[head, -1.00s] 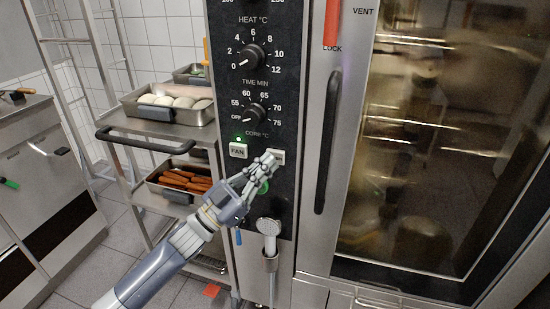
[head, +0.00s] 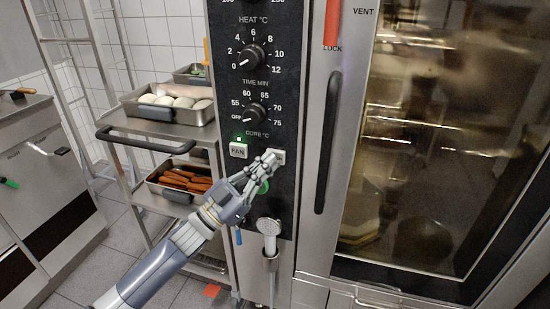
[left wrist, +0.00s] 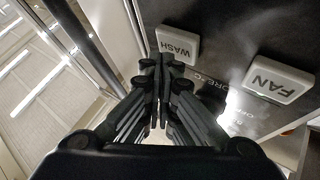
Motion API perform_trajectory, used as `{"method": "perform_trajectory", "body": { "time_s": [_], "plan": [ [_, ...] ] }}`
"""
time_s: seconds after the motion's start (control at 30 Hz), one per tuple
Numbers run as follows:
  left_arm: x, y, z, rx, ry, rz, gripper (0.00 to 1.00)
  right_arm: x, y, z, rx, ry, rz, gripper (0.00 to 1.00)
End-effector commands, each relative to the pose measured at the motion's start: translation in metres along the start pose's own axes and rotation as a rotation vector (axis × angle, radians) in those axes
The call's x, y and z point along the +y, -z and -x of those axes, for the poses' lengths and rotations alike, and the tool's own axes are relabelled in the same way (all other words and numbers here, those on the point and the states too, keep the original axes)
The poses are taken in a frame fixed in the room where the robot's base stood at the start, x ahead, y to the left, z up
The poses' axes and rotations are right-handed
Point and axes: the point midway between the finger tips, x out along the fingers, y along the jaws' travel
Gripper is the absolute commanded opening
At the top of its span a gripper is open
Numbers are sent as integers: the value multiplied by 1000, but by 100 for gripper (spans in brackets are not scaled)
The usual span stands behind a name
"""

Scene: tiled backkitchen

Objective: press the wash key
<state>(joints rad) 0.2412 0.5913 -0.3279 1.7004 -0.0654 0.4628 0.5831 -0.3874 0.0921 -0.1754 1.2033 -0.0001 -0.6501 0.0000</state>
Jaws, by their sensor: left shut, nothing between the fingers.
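The white wash key (left wrist: 177,45) shows in the left wrist view on the dark oven panel, with its lettering upside down. In the head view the wash key (head: 279,155) is mostly hidden behind my left gripper (head: 270,159). The left gripper is shut and empty, and its fingertips are at the lower edge of the key. In the left wrist view the fingertips (left wrist: 161,62) overlap that edge; I cannot tell whether they touch it. The fan key (head: 238,150) is to the left, below a lit green lamp. My right gripper is not in view.
Two knobs sit above the keys, the lower one the core knob (head: 255,115). A hand shower (head: 269,228) hangs below. The oven's door handle (head: 328,142) is close on the right. A trolley with trays (head: 172,112) stands on the left.

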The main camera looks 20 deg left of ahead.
Motion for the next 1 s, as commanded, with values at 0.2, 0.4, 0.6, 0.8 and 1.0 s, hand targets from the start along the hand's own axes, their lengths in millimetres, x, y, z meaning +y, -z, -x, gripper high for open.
{"method": "perform_trajectory", "body": {
  "time_s": [0.2,0.4,0.6,0.8,1.0],
  "plan": [
    [-1,-1,-3,1,0,0,0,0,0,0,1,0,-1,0],
    [-2,-1,-2,1,0,0,0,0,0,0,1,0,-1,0],
    [-2,-2,-4,1,0,0,0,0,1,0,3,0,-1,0],
    [-4,-3,-5,1,0,0,0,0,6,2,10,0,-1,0],
    [-5,-5,-7,1,0,0,0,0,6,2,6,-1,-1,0]
  ]
}}
